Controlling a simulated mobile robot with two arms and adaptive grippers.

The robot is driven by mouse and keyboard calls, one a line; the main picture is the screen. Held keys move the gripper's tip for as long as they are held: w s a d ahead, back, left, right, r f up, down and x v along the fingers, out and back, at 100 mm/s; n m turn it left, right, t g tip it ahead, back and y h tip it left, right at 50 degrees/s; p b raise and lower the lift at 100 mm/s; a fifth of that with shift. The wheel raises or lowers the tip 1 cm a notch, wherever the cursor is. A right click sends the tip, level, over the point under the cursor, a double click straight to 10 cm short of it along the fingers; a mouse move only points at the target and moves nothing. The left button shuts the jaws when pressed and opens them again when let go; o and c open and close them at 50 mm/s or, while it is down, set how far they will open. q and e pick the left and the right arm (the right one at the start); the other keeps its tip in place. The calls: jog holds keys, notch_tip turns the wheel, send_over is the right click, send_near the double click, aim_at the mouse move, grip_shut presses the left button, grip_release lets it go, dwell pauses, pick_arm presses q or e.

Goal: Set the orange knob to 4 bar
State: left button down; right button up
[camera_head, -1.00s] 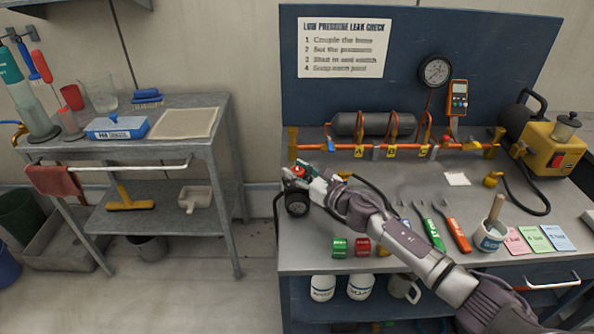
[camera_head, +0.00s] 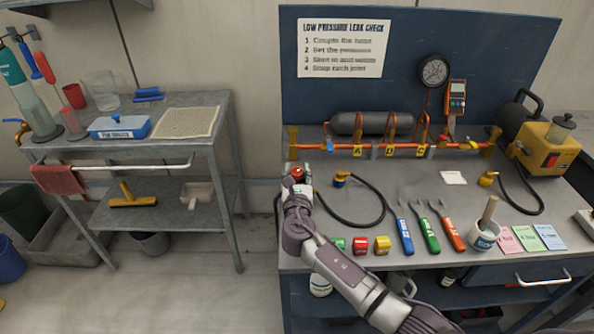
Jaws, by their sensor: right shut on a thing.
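A small orange-red knob (camera_head: 297,171) shows at the left end of the bench, below the left end of the orange pipe (camera_head: 340,147). My right gripper (camera_head: 298,180) is at it, shut on it. The fingers and wrist hide most of the knob's surroundings, and I cannot read any marking. A round black gauge (camera_head: 433,72) is on the blue back panel. Its needle is too small to read. My left gripper is not in view.
A black hose (camera_head: 350,220) with a brass end (camera_head: 341,180) lies right of my gripper. Coloured blocks (camera_head: 382,245), several wrenches (camera_head: 430,234) and a cup with a brush (camera_head: 484,236) stand towards the front. A grey trolley (camera_head: 215,150) is at left.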

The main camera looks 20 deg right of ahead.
jog(key=m+g+h+b, duration=0.1)
jog(key=h, duration=0.1)
jog(key=m+g+h+b, duration=0.1)
jog(key=m+h, duration=0.1)
jog(key=h, duration=0.1)
jog(key=shift+a+f+m, duration=0.15)
jog(key=shift+f+m, duration=0.05)
jog(key=shift+m, duration=0.1)
jog(key=m+g+h+b, duration=0.2)
jog(key=g+h, duration=0.1)
jog(key=shift+m+b, duration=0.35)
jog(key=shift+m, duration=0.05)
jog(key=shift+r+m+g+h+b, duration=0.1)
jog(key=shift+m+g+h+b, duration=0.55)
jog(key=shift+g+h, duration=0.35)
jog(key=o, duration=1.2)
jog(key=v, duration=0.7)
jog(key=shift+s+a+r, duration=0.1)
jog(key=shift+r, duration=0.05)
